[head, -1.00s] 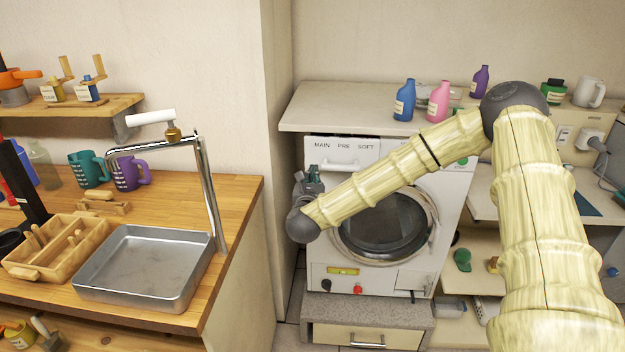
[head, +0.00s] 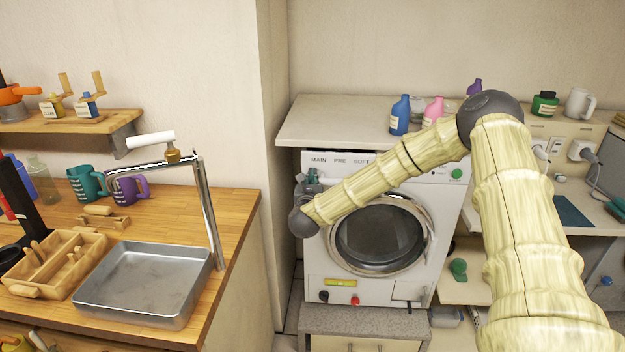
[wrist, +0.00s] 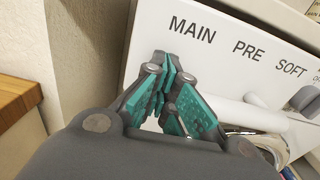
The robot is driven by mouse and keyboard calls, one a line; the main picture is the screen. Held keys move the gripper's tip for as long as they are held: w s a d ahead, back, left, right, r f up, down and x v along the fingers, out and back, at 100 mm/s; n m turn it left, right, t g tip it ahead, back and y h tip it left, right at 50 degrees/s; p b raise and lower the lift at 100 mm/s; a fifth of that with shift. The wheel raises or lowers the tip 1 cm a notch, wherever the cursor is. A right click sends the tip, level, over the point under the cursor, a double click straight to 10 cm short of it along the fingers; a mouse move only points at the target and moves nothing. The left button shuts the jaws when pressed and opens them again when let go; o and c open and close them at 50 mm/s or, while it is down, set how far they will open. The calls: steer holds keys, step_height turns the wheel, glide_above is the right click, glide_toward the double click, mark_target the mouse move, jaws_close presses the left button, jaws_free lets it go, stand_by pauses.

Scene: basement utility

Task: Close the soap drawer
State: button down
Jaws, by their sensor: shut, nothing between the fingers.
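The white washing machine (head: 440,220) stands under a counter, its round door shut. Its soap drawer front (head: 334,161), marked MAIN, PRE and SOFT, is at the upper left. I cannot tell how far the drawer stands out, and my arm covers part of its front. In the wrist view the drawer front (wrist: 222,32) is close and tilted, with a pale handle bar at its lower part. My gripper (head: 312,176) is at the drawer's left end. In the wrist view my gripper (wrist: 166,80) has its teal-padded fingers shut and empty before the drawer front; contact is unclear.
A wall corner stands just left of the machine, with a narrow gap between. A wooden counter (head: 240,210) with a metal tray (head: 145,285) is at the left. Bottles stand on the worktop (head: 330,118) above the machine. A round green-edged button (head: 456,174) is at its upper right.

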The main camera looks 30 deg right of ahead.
steer(key=shift+w+f, duration=0.1)
steer(key=b+x, duration=0.4)
steer(key=b, duration=0.2)
steer(key=shift+w+d+f, duration=0.1)
steer(key=shift+d, duration=0.05)
steer(key=shift+r, duration=0.2)
steer(key=shift+s+f, duration=0.15)
steer(key=shift+s, duration=0.15)
steer(key=b+v, duration=0.4)
steer(key=v, duration=0.9)
steer(key=shift+a, duration=0.25)
